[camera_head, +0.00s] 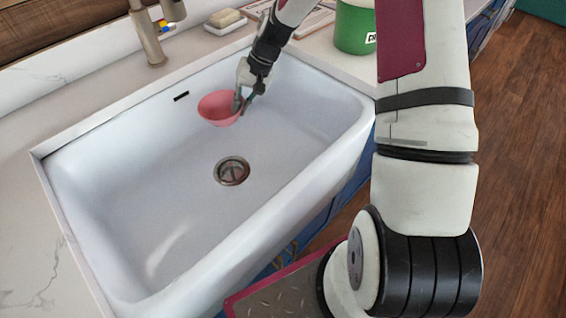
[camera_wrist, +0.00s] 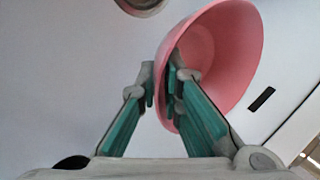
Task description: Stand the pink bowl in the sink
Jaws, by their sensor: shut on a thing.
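The pink bowl (camera_head: 219,108) is over the sink basin, near its back right part, with its opening up and a little tilted. My gripper (camera_head: 243,101) is shut on the bowl's right rim. In the wrist view the bowl (camera_wrist: 227,55) fills the upper right, and the fingers (camera_wrist: 164,88) pinch its wall, one inside and one outside. The white sink (camera_head: 140,200) is otherwise empty, with a round metal drain (camera_head: 232,171) in its floor. I cannot tell whether the bowl's base touches the sink floor.
A faucet (camera_head: 150,35) stands behind the sink. A soap bar on a dish (camera_head: 225,20) sits on the back counter. A green canister (camera_head: 354,28) stands on the counter right of the sink. The basin floor around the drain is clear.

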